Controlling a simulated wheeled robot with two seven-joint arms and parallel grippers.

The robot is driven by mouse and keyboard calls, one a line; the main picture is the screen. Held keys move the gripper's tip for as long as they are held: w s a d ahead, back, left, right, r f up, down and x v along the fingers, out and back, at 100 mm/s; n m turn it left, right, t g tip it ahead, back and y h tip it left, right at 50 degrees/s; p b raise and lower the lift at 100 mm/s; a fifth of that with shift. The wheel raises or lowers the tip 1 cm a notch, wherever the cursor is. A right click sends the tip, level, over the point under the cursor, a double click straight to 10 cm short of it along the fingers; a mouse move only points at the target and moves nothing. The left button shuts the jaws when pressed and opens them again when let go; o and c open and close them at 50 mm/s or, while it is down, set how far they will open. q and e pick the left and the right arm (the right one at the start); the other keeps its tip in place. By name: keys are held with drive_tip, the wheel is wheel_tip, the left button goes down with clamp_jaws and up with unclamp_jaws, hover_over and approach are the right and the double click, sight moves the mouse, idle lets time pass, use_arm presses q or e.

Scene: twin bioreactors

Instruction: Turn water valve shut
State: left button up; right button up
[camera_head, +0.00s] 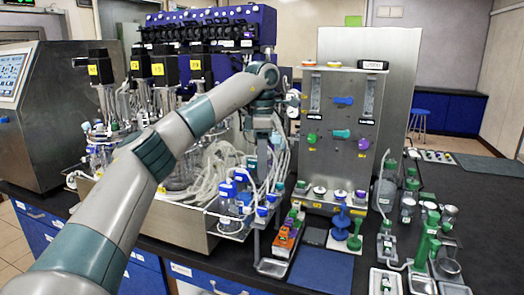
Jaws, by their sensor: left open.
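A grey metal panel (326,172) stands right of centre and carries several coloured valve handles. A blue handle (343,101) sits near the top, between two clear flow tubes. Lower down are a green knob (312,138), a teal handle (340,134) and a purple knob (363,144). The labels are too small to read, so I cannot tell which is the water valve. My left arm reaches in from the left, and my left gripper (263,172) hangs left of the panel, apart from these handles, partly lost among tubing. It is open. My right gripper is not in view.
Glass bioreactor vessels with black tops (158,68) and loose tubing (200,175) crowd the area behind my left arm. Small bottles (240,195) and an orange rack (284,242) stand in front. Green-topped items (427,240) stand at right. A blue mat (322,270) lies clear in front.

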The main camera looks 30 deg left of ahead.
use_arm(q)
wheel_tip(320, 180, up, 5)
drive_tip(key=shift+f, duration=0.1)
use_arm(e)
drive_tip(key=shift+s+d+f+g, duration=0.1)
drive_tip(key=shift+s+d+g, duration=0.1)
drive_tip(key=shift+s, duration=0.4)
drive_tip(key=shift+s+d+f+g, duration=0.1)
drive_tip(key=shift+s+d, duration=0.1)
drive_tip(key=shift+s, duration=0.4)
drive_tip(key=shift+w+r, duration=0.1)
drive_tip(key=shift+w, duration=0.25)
